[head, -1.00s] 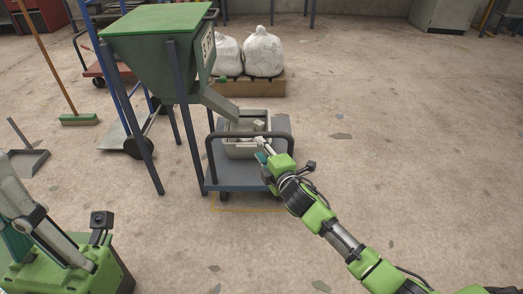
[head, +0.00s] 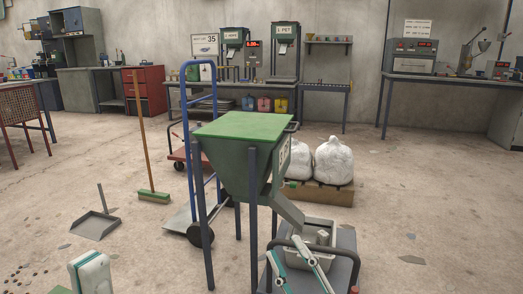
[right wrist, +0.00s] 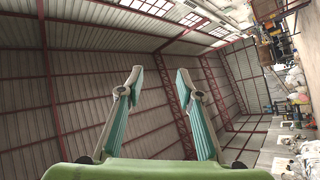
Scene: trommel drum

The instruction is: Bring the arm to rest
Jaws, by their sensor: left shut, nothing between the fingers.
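My right gripper (head: 284,248) stands at the bottom of the head view, in front of the cart and the grey bin. Its fingers point up and are apart. In the right wrist view the same gripper (right wrist: 160,76) is open and empty, with the roof and wall of the hall beyond its fingertips. My left gripper (head: 91,268) shows at the bottom left of the head view, upright, with its fingers together and nothing in them. Most of both arms is below the picture.
A green hopper (head: 240,126) on dark legs stands just ahead, its chute ending over the grey bin (head: 316,226) on the cart (head: 347,240). A blue hand truck (head: 186,122), broom (head: 153,196) and dustpan (head: 95,225) are left. White sacks (head: 333,160) sit behind.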

